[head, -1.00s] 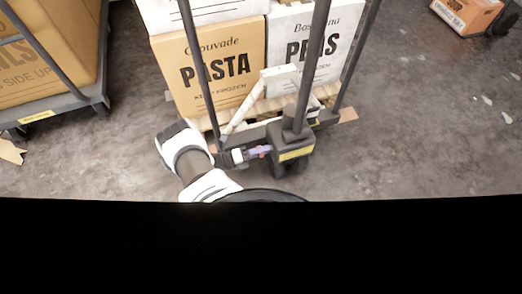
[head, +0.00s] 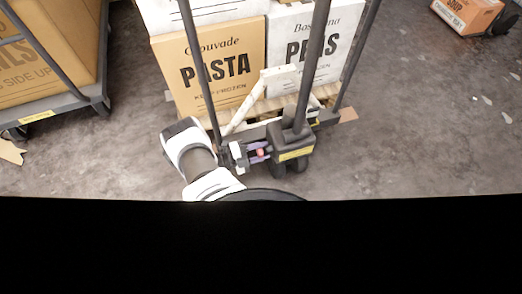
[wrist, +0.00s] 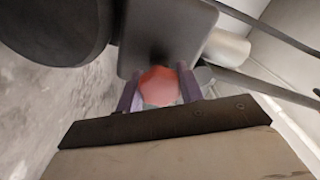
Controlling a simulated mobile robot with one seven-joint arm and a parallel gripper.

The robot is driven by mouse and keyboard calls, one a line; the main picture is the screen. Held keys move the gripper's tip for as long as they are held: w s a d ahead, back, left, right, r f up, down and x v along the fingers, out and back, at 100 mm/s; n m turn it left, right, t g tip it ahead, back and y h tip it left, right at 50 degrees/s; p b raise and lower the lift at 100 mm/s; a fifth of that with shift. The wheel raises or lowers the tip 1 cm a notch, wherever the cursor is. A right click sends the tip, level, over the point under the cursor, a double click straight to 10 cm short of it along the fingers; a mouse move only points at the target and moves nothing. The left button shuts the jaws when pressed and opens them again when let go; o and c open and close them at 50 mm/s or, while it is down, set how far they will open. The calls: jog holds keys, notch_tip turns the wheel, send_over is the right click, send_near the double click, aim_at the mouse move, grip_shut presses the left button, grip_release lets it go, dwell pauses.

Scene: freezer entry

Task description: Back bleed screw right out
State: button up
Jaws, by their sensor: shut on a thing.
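The bleed screw shows as a red knob (wrist: 159,87) in the wrist view, against the dark grey pump block (wrist: 165,35). In the head view it is a small red spot (head: 261,152) at the left side of the pump block (head: 297,138). My gripper (head: 259,152) reaches it from the left. Its purple fingers (wrist: 159,92) stand on either side of the knob, shut on it. The screw's shank and thread are hidden.
Dark upright posts rise from the pump block. A pasta carton (head: 205,75) and a white carton (head: 312,45) stand on a pallet behind. A cart (head: 55,108) with a large carton is at left.

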jog(key=shift+w+d+n, duration=0.1)
jog(key=shift+d+n, duration=0.1)
jog(key=shift+n, duration=0.3)
jog(key=o, duration=1)
jog(key=shift+a, duration=0.1)
jog(key=b+v, duration=0.1)
jog(key=v, duration=1.2)
jog(key=shift+a, duration=0.35)
